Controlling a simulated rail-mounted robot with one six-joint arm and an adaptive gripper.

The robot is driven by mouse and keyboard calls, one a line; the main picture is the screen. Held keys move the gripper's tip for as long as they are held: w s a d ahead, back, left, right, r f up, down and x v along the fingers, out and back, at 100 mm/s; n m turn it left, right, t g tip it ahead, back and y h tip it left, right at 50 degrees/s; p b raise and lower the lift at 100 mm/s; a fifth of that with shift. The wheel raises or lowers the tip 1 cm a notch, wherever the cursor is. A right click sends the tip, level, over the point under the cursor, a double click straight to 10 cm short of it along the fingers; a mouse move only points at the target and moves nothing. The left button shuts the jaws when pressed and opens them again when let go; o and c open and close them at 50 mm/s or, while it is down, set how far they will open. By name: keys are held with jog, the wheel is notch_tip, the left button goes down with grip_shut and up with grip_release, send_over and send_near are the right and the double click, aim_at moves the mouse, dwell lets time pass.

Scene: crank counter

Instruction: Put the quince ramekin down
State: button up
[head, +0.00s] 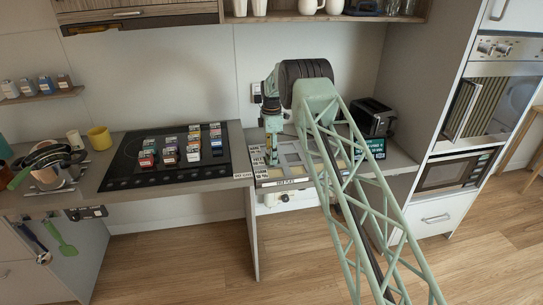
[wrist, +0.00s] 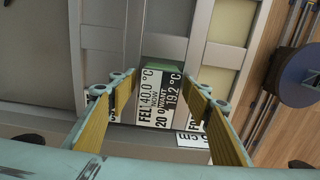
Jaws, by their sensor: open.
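My gripper (wrist: 158,84) is open in the wrist view, with its two yellow-padded fingers apart. Between and beyond the fingertips is a green-edged block (wrist: 163,73) with a black and white temperature label. I cannot tell whether the fingers touch it. In the head view my gripper (head: 271,150) points down over the left part of a framed panel (head: 290,181) on the counter. I cannot make out a quince ramekin for certain in either view, and my arm hides part of the panel.
A black hob (head: 125,172) with several small labelled blocks lies to the left. A yellow mug (head: 99,138) stands behind the hob's left end. A black toaster (head: 373,117) stands to the right of the panel. Pans (head: 48,165) sit at the far left.

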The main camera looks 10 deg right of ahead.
notch_tip(320, 180, up, 12)
dwell(0.6)
dwell(0.9)
